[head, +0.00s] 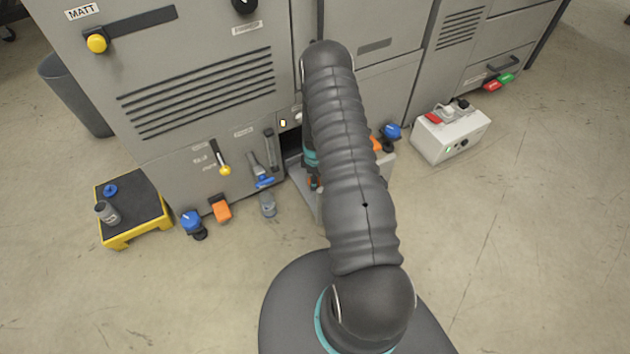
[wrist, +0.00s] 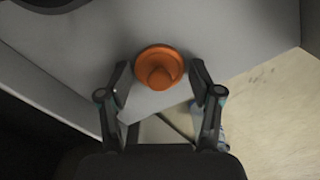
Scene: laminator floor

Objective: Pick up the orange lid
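The orange lid (wrist: 159,67), round with a raised knob, lies on a grey surface in the wrist view. My gripper (wrist: 160,70) is open, with one finger on each side of the lid and a small gap showing at both sides. In the head view my arm hides most of the gripper and its surroundings.
A grey machine (head: 220,90) fills the back. A yellow step (head: 125,239) with a grey cup stands at left. Blue (head: 191,221) and orange (head: 221,209) parts sit low along the machine. A white box (head: 450,135) stands at right. The front floor is clear.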

